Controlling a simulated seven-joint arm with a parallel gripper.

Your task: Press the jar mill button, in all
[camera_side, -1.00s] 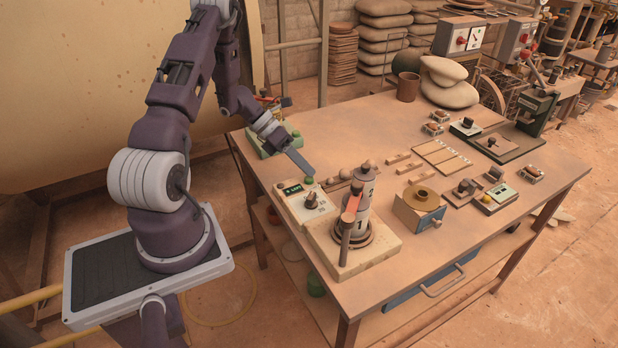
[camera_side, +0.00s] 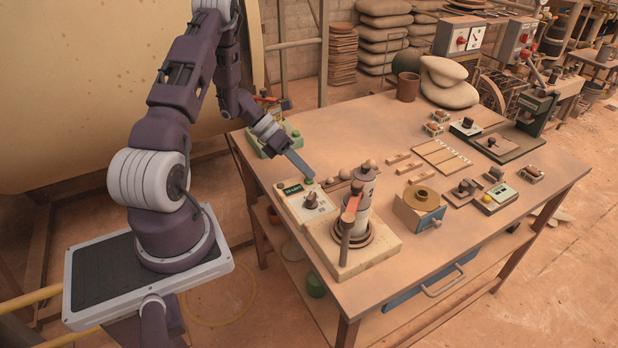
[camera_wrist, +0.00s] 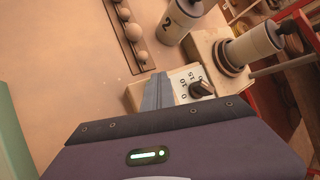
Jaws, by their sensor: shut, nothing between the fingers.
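The pale control box (camera_side: 318,208) stands at the table's near left edge, with a dark dial knob (camera_side: 311,200), a dark display with small green text (camera_side: 291,189) and a green button (camera_side: 309,181) at its far end. My gripper (camera_side: 311,175) is shut and empty, its blue-grey fingertips low over that green button; whether they touch it I cannot tell. In the wrist view my shut fingers (camera_wrist: 158,91) cover the button, with the dial knob (camera_wrist: 201,89) just right of them. A grey jar marked 1 (camera_side: 365,193) stands beside the box on a pale base (camera_side: 378,250).
Small round balls lie in a dark rack (camera_wrist: 125,28) near a jar marked 2 (camera_wrist: 181,18). A green box (camera_side: 262,143) sits behind my gripper.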

